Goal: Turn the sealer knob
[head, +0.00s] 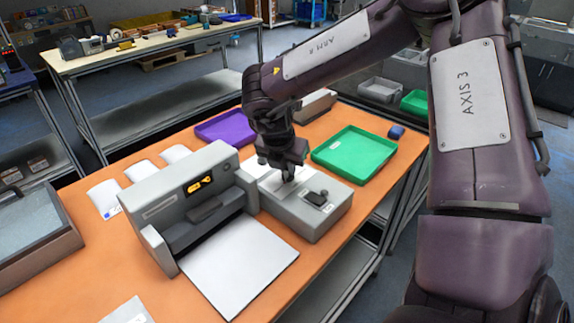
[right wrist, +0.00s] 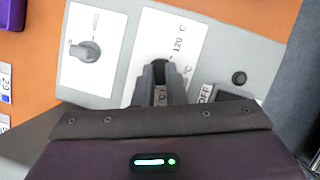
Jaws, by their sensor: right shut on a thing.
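The sealer (head: 165,215) is a grey machine with an orange display on the orange table. Its low grey control box (head: 305,225) stands to its right. In the right wrist view a free black knob (right wrist: 86,51) sits on a white plate at left. A second white plate (right wrist: 178,35) is marked 120 °C. My right gripper (head: 287,172) is over the control box, pointing down. My left gripper is out of view.
A green tray (head: 352,153) lies right of the control box and a purple tray (head: 222,126) behind it. White packets (head: 104,197) lie left of the sealer. A white sheet (head: 238,268) lies in front of it. A grey bin (head: 30,250) stands at far left.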

